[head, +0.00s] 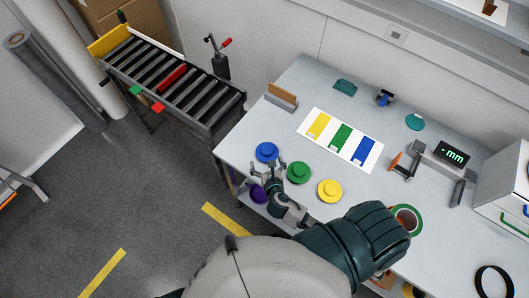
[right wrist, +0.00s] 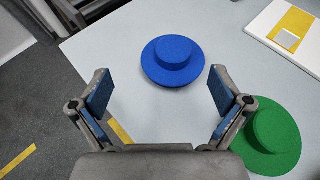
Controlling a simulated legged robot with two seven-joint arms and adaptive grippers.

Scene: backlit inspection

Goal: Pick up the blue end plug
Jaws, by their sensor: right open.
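The blue end plug (head: 266,152) is a round flanged disc with a raised hub, lying flat near the left front edge of the grey table (head: 240,137). In the right wrist view the plug (right wrist: 172,61) lies ahead of the fingertips, centred between them and apart from both. My right gripper (head: 267,171) is open and empty, just on the near side of the blue plug. Its blue-padded fingers (right wrist: 163,97) are spread wide in the wrist view. My left gripper is not in view.
A green plug (head: 298,172) lies close to the right finger, with a yellow plug (head: 329,191) further right. A sheet with coloured panels (head: 341,139) lies behind. A purple round piece (head: 257,194) is below the table edge. A roller conveyor (head: 172,80) stands at left.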

